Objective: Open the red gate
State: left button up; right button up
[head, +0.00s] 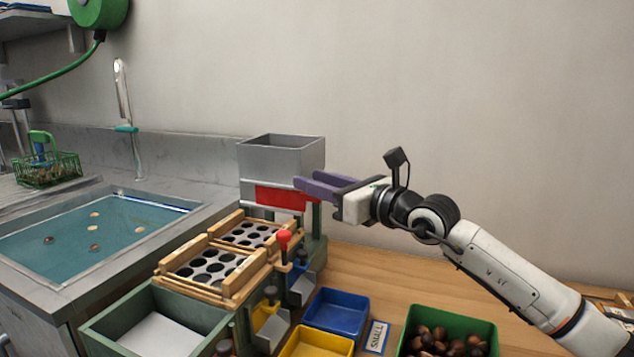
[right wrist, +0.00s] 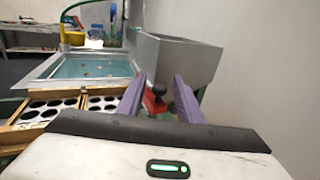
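The red gate (head: 280,198) is a flat red plate at the front foot of a grey metal hopper (head: 281,160). In the right wrist view the red gate (right wrist: 152,105) carries a dark knob (right wrist: 158,91). My right gripper (head: 308,182) has purple fingers and reaches in from the right, in front of the hopper's right side. In the right wrist view its fingers (right wrist: 158,82) are apart, with the knob showing in the gap between them. I cannot tell whether they touch it. My left gripper is in neither view.
Below the gate is a wooden frame with perforated plates (head: 210,265) and a red-topped lever (head: 284,238). Blue (head: 337,312), yellow (head: 318,343) and green (head: 452,318) bins stand in front, chestnuts in the green one. A water-filled sink (head: 90,240) lies left.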

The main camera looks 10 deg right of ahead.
grip_shut()
jog(key=shift+s+d+b, duration=0.3)
jog(key=shift+s+d, duration=0.4)
jog(key=shift+d, duration=0.35)
jog(key=shift+s+d+b, duration=0.3)
jog(key=shift+s+d, duration=0.4)
jog(key=shift+d, duration=0.35)
grip_release()
jog(key=v, duration=1)
jog(key=shift+s, duration=0.1)
